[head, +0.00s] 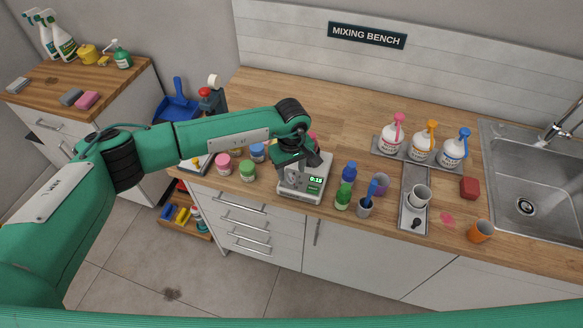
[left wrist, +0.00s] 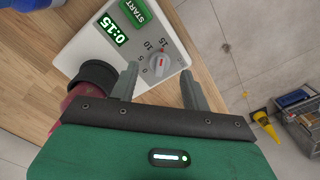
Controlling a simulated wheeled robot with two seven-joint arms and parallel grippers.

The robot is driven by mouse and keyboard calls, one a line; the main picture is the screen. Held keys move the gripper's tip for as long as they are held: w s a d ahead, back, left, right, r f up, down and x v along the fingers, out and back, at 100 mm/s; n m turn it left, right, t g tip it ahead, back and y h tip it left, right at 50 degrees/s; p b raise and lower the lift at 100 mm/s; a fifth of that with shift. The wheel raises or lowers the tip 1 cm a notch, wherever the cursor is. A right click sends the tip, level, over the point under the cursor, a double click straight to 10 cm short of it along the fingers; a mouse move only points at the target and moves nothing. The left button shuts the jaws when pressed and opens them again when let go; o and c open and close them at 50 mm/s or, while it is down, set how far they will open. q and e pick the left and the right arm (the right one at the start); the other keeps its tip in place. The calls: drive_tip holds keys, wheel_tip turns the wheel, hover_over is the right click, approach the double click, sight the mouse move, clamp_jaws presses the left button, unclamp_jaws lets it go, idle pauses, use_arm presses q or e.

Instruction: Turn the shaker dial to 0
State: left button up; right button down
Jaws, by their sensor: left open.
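The shaker (head: 303,191) is a pale box on the mixing bench, with a green lit display. In the left wrist view the shaker (left wrist: 83,47) shows 0:15 on its display (left wrist: 110,30) beside a green START button (left wrist: 135,12). Its dial (left wrist: 158,64) is a light round knob with a small red mark, among the numbers 0, 5, 10 and 15. My left gripper (left wrist: 159,70) is open, its two fingers on either side of the dial in the picture. I cannot tell whether they touch it. In the head view my left gripper (head: 300,160) partly hides the shaker.
A dark round part (left wrist: 96,74) lies close beside the left finger. Pink (head: 223,163) and green (head: 247,171) jars stand left of the shaker. Green (head: 342,199) and blue (head: 349,172) bottles and a cup with a blue tool (head: 365,206) stand close to its right.

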sight(291, 178)
use_arm(q)
drive_tip(key=shift+f, duration=1.1)
